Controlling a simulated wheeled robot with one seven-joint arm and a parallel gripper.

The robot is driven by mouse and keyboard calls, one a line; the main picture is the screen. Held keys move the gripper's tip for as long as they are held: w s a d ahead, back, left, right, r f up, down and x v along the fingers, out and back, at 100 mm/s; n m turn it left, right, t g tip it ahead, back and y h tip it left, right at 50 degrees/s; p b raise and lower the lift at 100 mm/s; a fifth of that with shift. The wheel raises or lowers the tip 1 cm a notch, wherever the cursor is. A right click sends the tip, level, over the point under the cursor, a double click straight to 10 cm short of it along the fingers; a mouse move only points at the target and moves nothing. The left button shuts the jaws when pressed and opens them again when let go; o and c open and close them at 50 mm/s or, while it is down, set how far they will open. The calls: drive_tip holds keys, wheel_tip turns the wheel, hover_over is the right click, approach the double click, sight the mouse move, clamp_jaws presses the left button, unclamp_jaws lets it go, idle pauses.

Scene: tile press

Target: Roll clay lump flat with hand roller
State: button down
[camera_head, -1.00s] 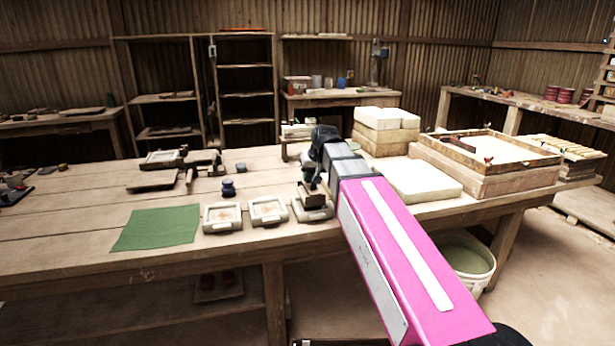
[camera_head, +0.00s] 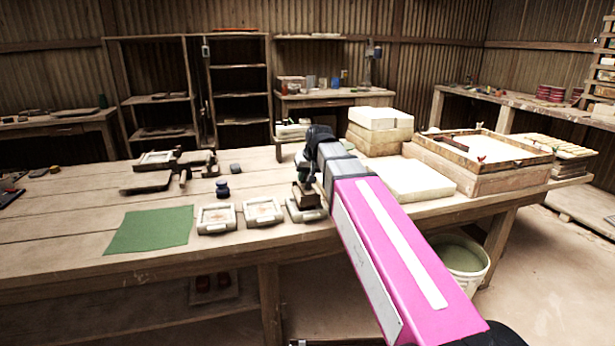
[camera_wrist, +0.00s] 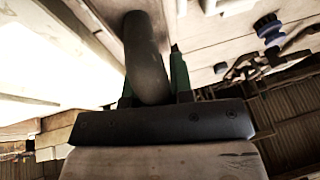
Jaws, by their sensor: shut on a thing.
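My gripper (camera_head: 307,177) is over the rightmost of three small framed tile moulds (camera_head: 306,212) near the table's front edge. In the wrist view my gripper (camera_wrist: 154,90) has its green fingers shut around a thick grey cylindrical handle (camera_wrist: 146,45). I cannot make out a clay lump or identify a hand roller for certain.
A green mat (camera_head: 150,230) lies left of the moulds. A board (camera_head: 147,182) and dark tools lie farther left. White slabs (camera_head: 420,180) and a framed tray (camera_head: 480,178) fill the right side. A bucket (camera_head: 462,262) stands below.

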drive_tip(key=shift+s+a+f, duration=0.15)
drive_tip(key=shift+s+a, duration=0.15)
drive_tip(key=shift+a, duration=0.45)
drive_tip(key=shift+w+d, duration=0.25)
drive_tip(key=shift+d, duration=0.55)
drive_tip(key=shift+r, duration=0.3)
drive_tip(key=shift+r, duration=3.45)
drive_tip(key=shift+f, duration=0.1)
drive_tip(key=shift+a+f, duration=0.15)
drive_tip(key=shift+f, duration=2.4)
drive_tip(key=shift+f, duration=1)
